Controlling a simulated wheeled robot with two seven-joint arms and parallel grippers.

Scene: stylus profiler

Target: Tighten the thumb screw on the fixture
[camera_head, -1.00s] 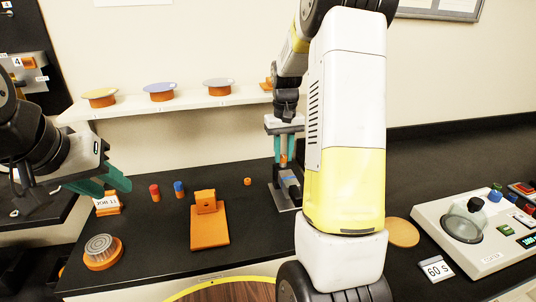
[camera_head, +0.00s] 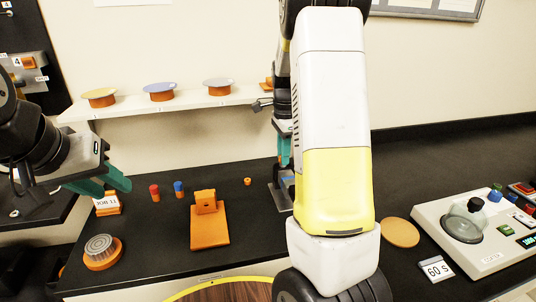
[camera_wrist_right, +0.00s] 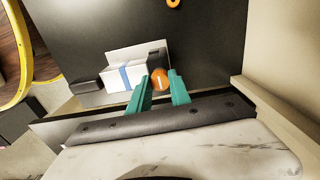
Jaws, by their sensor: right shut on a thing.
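The thumb screw is an orange knob (camera_wrist_right: 160,80) with a white mark, seen end-on in the right wrist view. The green fingers of my right gripper (camera_wrist_right: 160,88) are shut on it from both sides. The fixture (camera_wrist_right: 126,74) beside it has a light plate and a white block with a blue band. In the head view, the fixture's grey base (camera_head: 278,196) shows partly behind my right arm. That arm hides much of the right gripper (camera_head: 284,152) and the knob there. My left gripper (camera_head: 108,184) is open and empty near the orange JOB 11 holder (camera_head: 108,208).
An orange stand (camera_head: 210,232), red (camera_head: 154,192) and blue (camera_head: 179,188) pegs and a small orange ring (camera_head: 247,181) occupy the bench left of the fixture. A shelf (camera_head: 190,104) holds several discs behind. A spin coater (camera_head: 480,230) stands right. Bare bench lies between stand and fixture.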

